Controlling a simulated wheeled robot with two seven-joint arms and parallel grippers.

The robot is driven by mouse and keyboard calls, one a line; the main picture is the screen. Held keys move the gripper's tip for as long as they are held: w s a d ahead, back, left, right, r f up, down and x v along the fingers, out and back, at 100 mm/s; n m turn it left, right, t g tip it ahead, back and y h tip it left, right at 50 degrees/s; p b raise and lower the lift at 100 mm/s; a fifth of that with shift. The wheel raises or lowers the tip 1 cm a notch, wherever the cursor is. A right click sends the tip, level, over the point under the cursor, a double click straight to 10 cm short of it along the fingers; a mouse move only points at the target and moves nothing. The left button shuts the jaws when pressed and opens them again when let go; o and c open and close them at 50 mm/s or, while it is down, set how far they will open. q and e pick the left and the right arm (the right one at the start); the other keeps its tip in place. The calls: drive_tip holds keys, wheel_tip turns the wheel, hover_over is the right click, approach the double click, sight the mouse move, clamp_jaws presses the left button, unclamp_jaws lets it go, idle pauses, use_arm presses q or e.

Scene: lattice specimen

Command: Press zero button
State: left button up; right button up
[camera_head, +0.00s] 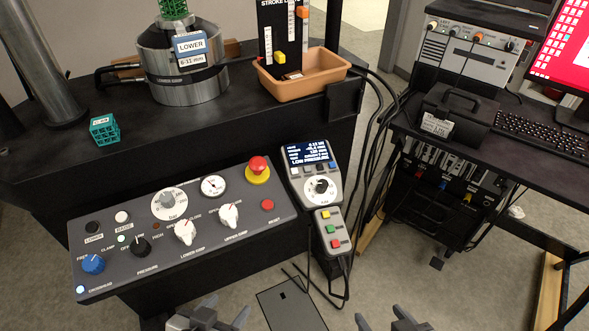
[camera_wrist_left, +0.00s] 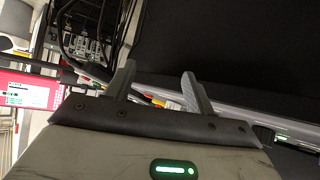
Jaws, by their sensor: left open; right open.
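A grey handset (camera_head: 312,174) with a lit blue display (camera_head: 307,151), a row of small buttons (camera_head: 315,168) and a black knob (camera_head: 321,185) sits at the right end of the control panel. The labels are too small to tell which button is zero. A smaller pendant (camera_head: 332,232) with green, red and yellow buttons lies just below it. My left gripper (camera_head: 226,309) is open and empty at the bottom edge, below the panel and apart from it; its fingers also show in the left wrist view (camera_wrist_left: 157,88). My right gripper (camera_head: 379,316) is open and empty at the bottom, right of centre.
The sloped control panel (camera_head: 120,222) carries knobs, a gauge and a red emergency stop (camera_head: 258,166). Behind it stand a steel cylinder (camera_head: 185,85), a green lattice block (camera_head: 104,130) and an orange tray (camera_head: 330,68). Black cables hang right of the handset. A cart (camera_head: 560,175) stands at right.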

use_arm(q)
drive_tip(key=shift+s, duration=0.15)
clamp_jaws()
drive_tip(key=shift+s+f, duration=0.1)
drive_tip(key=shift+w, duration=0.2)
idle(1.1)
